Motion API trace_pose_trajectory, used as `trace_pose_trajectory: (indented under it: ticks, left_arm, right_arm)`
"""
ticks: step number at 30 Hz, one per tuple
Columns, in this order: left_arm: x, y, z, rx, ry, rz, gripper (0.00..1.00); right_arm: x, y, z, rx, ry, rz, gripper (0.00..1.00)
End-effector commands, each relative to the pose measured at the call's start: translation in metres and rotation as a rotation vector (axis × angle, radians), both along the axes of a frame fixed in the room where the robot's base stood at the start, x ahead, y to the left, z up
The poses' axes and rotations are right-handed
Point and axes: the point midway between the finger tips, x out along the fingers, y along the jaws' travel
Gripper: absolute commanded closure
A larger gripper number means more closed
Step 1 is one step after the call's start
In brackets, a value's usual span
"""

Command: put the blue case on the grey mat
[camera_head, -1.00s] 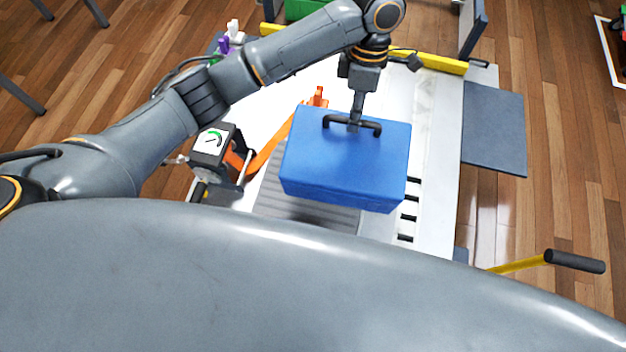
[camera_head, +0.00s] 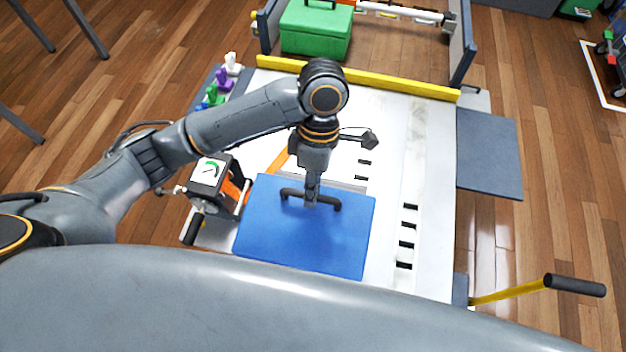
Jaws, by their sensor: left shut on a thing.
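The blue case (camera_head: 300,238) is in the middle of the head view, with a dark handle on its top. My left gripper (camera_head: 311,198) comes down from above and is shut on that handle. The case covers nearly all of the ribbed grey mat on the white table; a thin grey strip shows at its far edge. I cannot tell whether the case touches the mat or hangs just above it. My right gripper is not in view.
A gauge box (camera_head: 211,178) with an orange strap stands close left of the case. The white table (camera_head: 432,190) has dark slots at right. A yellow bar (camera_head: 420,89) crosses its far edge, with a green case (camera_head: 316,35) beyond. A yellow lever (camera_head: 510,291) sticks out at lower right.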

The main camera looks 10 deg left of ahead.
Motion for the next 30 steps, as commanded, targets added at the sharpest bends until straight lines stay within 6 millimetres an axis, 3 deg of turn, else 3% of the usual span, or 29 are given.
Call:
trace_pose_trajectory:
  ticks: [9,15,26,30]
  left_arm:
    - [0.063,0.012,-0.031,-0.001,0.000,0.004,1.00]
    - [0.088,0.017,-0.061,-0.002,-0.001,0.002,1.00]
    - [0.106,0.021,-0.083,-0.002,-0.002,0.000,1.00]
    - [0.108,0.022,-0.099,0.000,0.000,0.000,1.00]
  right_arm:
    - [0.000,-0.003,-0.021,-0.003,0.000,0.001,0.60]
    - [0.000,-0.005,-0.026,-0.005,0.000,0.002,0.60]
    - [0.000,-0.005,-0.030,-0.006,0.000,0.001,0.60]
    - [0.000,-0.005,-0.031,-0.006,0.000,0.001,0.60]
